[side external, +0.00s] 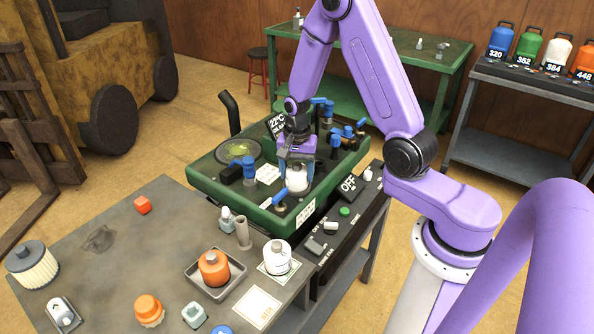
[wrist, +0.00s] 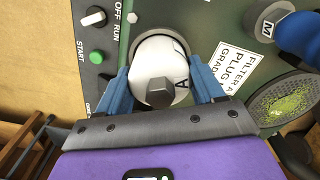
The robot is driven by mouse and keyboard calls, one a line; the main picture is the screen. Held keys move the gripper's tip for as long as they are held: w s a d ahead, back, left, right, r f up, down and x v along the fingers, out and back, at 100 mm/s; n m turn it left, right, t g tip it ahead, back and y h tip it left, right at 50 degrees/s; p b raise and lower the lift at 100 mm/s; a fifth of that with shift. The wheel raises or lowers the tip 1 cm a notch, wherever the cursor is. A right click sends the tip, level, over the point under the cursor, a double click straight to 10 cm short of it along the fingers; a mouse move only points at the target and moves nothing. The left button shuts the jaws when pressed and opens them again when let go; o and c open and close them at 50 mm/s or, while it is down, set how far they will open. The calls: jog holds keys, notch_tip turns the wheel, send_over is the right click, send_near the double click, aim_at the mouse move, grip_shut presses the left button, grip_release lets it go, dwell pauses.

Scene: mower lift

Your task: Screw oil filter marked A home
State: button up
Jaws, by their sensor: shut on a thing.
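The white oil filter marked A (wrist: 164,58) has a dark hex nut on its end and stands in a round opening of the green machine deck (wrist: 200,22). My gripper (wrist: 162,85) has its two blue fingers on either side of the filter and is shut on it. In the side view the filter (side external: 297,178) stands upright on the green deck (side external: 222,180) between the fingers of my gripper (side external: 296,168). The filter's lower end is hidden, so I cannot tell how deep it sits.
Blue-handled valves (side external: 281,195) and a black pipe (side external: 229,112) stand on the deck close to my gripper. A control panel (side external: 330,232) runs along its front. The grey table (side external: 110,235) holds an orange canister (side external: 213,268) in a tray, a white canister (side external: 277,258) and other parts.

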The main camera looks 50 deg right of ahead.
jog(key=m, duration=0.6)
dwell(0.3)
jog(key=shift+m, duration=0.4)
jog(key=m, duration=0.5)
jog(key=shift+m, duration=0.4)
jog(key=shift+m, duration=0.4)
jog(key=m, duration=0.5)
jog(key=shift+m, duration=0.4)
